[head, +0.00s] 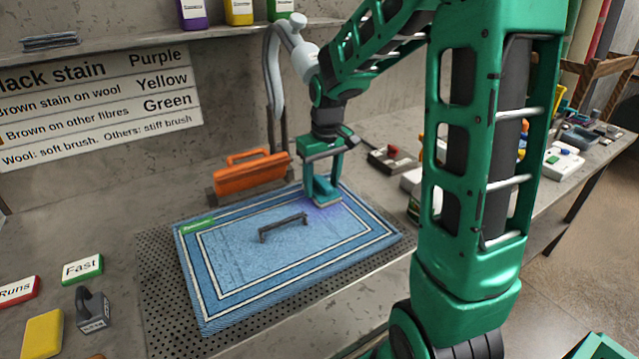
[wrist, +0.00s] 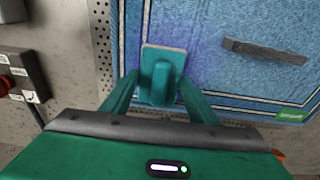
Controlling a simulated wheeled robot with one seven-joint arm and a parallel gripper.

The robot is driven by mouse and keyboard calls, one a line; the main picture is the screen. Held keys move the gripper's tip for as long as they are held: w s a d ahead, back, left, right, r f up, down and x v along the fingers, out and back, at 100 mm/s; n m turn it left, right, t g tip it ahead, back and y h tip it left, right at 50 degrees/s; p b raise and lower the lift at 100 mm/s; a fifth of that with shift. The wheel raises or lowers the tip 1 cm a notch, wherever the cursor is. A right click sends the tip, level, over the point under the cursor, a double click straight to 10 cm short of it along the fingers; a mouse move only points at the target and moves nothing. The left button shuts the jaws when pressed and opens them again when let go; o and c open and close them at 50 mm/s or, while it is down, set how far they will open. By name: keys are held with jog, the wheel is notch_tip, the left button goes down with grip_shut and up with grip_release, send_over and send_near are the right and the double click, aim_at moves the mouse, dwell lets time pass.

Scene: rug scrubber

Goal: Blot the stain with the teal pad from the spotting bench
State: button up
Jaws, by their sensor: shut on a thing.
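My gripper (head: 322,178) is shut on the teal pad (head: 327,193), its fingers on either side of the pad's raised grip. In the wrist view my gripper (wrist: 160,90) holds the pad (wrist: 163,56), whose pale edge shows. The pad is at the right rear part of the blue rug (head: 235,262), on it or just above it; I cannot tell which. A faint purple stain (head: 318,212) shows on the rug beside the pad, and as a purple tint (wrist: 204,48) in the wrist view. The pad hides part of that area.
An orange tool (head: 250,172) stands behind the rug. The rug lies on a perforated plate (head: 165,300). A small box with a red button (head: 392,155) is to the right. A stain chart (head: 100,95) hangs on the wall.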

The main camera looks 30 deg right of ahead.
dwell(0.4)
jog(key=shift+r, duration=3.5)
jog(key=shift+s, duration=0.1)
